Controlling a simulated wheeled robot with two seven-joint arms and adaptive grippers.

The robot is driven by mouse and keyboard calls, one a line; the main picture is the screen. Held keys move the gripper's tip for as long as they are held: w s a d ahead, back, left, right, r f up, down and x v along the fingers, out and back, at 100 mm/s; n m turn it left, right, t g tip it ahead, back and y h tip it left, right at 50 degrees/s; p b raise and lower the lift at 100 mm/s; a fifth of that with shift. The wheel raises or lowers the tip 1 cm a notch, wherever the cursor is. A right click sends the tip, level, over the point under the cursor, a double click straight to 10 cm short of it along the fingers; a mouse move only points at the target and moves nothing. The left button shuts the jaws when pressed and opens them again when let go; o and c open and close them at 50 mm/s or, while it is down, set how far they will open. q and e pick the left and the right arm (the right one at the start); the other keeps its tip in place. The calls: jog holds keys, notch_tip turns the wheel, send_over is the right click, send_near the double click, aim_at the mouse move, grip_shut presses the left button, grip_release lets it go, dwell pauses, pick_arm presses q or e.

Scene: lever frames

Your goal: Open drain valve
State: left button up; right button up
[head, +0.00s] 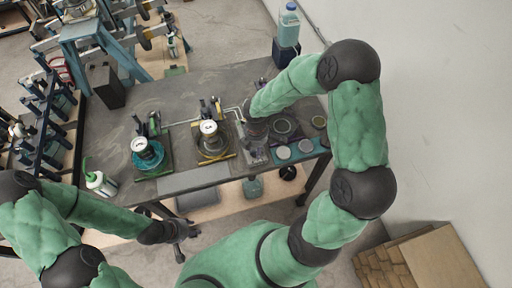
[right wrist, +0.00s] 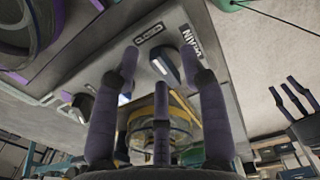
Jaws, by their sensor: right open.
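My right gripper (head: 256,138) points down over the right-hand station on the table in the head view. In the right wrist view its dark fingers (right wrist: 165,100) are spread apart, with nothing clamped between them. A dark blue lever handle (right wrist: 165,66) stands on a grey panel between and beyond the fingertips. A label (right wrist: 192,42) beside it is upside down and partly unclear; I cannot tell for sure that it names the drain. A second lever (right wrist: 115,87) is partly hidden behind a finger. My left gripper (head: 182,236) hangs below the table's front edge, away from the levers; its opening is too small to judge.
The grey table (head: 120,125) carries a teal bowl with a can (head: 143,150) and a middle station with another can (head: 210,135). A blue bottle (head: 288,22) stands at the back. A wall rises on the right.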

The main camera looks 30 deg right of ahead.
grip_shut()
jog(key=shift+m, duration=0.3)
jog(key=m+b, duration=0.2)
jog(key=m, duration=0.1)
jog(key=shift+f+b, duration=0.1)
jog(key=shift+b, duration=0.25)
jog(key=m+b, duration=0.2)
jog(key=m, duration=0.2)
jog(key=shift+s, duration=0.15)
jog(key=m+b, duration=0.2)
jog(key=m, duration=0.2)
jog(key=shift+s+b, duration=0.15)
jog(key=shift+b, duration=0.15)
jog(key=shift+m+b, duration=0.65)
jog(key=shift+m, duration=1.05)
